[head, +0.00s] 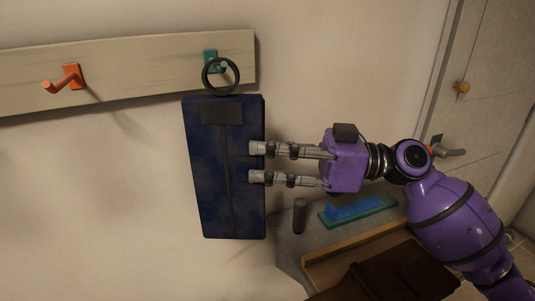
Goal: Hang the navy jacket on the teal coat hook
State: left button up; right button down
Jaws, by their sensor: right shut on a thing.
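The navy jacket (212,180) is a flat dark blue slab with a dark patch and a dark line down its front. It hangs nearly upright against the wall below the board's right end. A dark ring (207,84) stands at its top. The teal coat hook (210,55) shows behind and through the ring; I cannot tell whether the ring is around its peg or only in front of it. My right gripper (256,163) comes from the right and is shut on the jacket at its right edge. My left gripper is not in view.
An orange hook (70,78) sits further left on the pale board (140,72). Below right are a dark cylinder (299,216), a blue block (355,208) on a teal base, and a wooden-edged tray (325,256) with a brown item. A door (475,85) is at right.

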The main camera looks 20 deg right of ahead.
jog(key=c, duration=1.3)
grip_release()
jog(key=shift+c, duration=0.2)
jog(key=v, duration=1.2)
jog(key=shift+s, duration=0.15)
